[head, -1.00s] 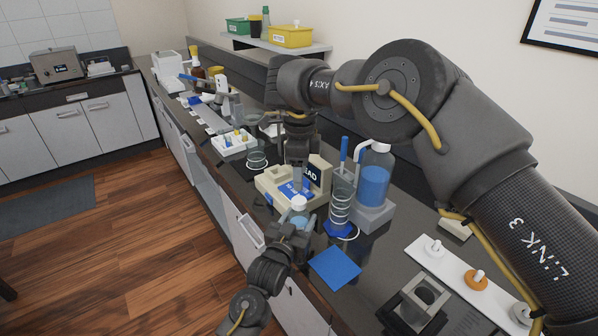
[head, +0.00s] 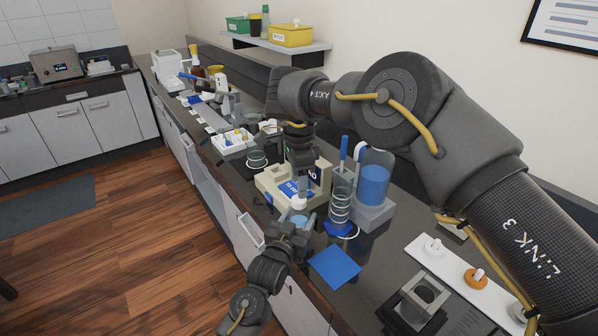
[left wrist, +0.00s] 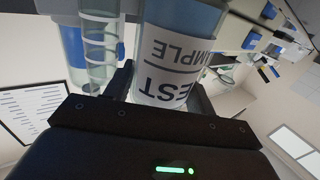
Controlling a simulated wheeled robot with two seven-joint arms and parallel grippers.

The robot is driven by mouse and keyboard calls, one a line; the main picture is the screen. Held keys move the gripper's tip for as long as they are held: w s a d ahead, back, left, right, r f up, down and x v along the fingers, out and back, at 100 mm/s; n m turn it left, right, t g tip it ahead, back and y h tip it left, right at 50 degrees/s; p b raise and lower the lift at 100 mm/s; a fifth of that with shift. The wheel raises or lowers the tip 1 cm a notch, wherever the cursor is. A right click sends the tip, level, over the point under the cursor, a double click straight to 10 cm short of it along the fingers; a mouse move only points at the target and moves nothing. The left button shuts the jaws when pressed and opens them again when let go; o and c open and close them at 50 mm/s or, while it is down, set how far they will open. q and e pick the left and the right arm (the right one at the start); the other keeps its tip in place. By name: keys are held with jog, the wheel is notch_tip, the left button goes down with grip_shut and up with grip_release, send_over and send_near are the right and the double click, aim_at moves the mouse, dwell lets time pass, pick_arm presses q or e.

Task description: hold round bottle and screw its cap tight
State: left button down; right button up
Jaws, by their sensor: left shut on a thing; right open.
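The round bottle (head: 299,218) stands upright near the bench's front edge, with a white cap (head: 299,202) at its top. How tightly the cap sits cannot be seen. My left gripper (head: 292,230) is shut around the bottle's body from the front. In the left wrist view the bottle (left wrist: 176,60) appears upside down between the fingers, its white label reading "TEST SAMPLE". My right gripper (head: 300,186) points down directly above the cap and is open. Its fingertips are small and partly lost against the beige instrument behind, so contact with the cap is unclear.
A beige instrument (head: 271,184) stands close behind the bottle. A coil-wrapped glass cylinder (head: 341,205) and a blue-liquid wash bottle (head: 374,185) stand close at right. A blue square mat (head: 334,266) lies in front. A white strip (head: 456,262) with knobbed stoppers lies farther right.

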jog(key=shift+f, duration=2.7)
